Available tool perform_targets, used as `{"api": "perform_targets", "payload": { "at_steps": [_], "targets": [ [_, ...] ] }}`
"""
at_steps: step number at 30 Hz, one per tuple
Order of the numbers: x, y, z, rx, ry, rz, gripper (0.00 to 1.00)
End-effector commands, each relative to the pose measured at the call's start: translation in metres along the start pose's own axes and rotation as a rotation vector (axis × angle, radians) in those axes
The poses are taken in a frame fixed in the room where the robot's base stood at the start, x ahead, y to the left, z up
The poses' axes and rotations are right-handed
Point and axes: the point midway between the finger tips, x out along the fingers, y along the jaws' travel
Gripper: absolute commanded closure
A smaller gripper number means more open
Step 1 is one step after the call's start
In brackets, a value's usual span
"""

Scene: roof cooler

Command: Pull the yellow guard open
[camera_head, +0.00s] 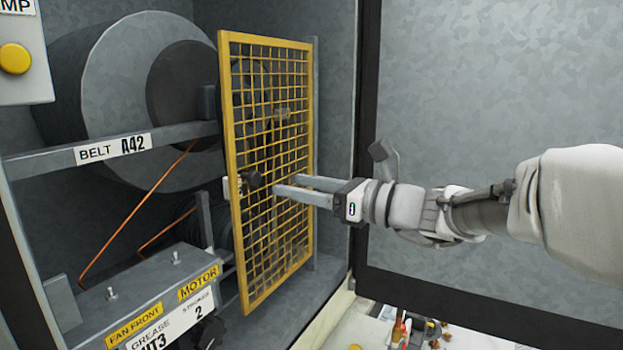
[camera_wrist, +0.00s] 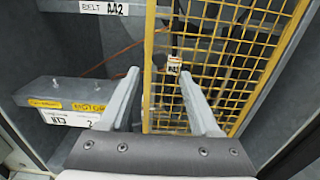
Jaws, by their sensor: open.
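The yellow guard (camera_head: 268,290) is an upright mesh panel in a yellow frame, inside the grey cabinet. It also fills the upper right of the wrist view (camera_wrist: 150,95). Nothing is held. I cannot tell whether the fingertips touch the mesh.
A bar marked BELT A42 (camera_head: 110,150) crosses before a large grey drum (camera_head: 110,90). A motor box (camera_head: 165,290) with yellow labels stands lower left of the guard. An orange belt (camera_head: 135,215) runs behind it. A dark-edged grey panel (camera_head: 480,110) stands at the right.

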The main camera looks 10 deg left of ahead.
Motion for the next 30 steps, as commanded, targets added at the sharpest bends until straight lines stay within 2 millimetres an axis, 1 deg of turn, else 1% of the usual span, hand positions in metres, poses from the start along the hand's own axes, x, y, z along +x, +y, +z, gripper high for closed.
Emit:
{"api": "perform_targets", "payload": {
  "at_steps": [1,3,6,10,15,23,24,26,30],
  "targets": [
    [0.012,0.001,0.000,0.001,-0.001,0.004,0.36],
    [0.027,0.001,0.000,0.001,-0.001,0.004,0.36],
    [0.045,0.001,0.000,0.000,-0.001,0.003,0.36],
    [0.062,0.001,0.000,-0.001,0.000,0.003,0.36],
    [0.073,0.000,0.000,-0.001,0.000,0.000,0.36],
    [0.075,0.000,0.000,-0.001,0.000,0.000,0.36],
    [0.075,0.000,0.000,-0.001,0.000,0.000,0.38],
    [0.074,0.000,0.000,-0.001,0.000,0.000,0.49],
    [0.074,0.000,0.000,-0.001,0.000,0.000,0.74]
  ]
}}
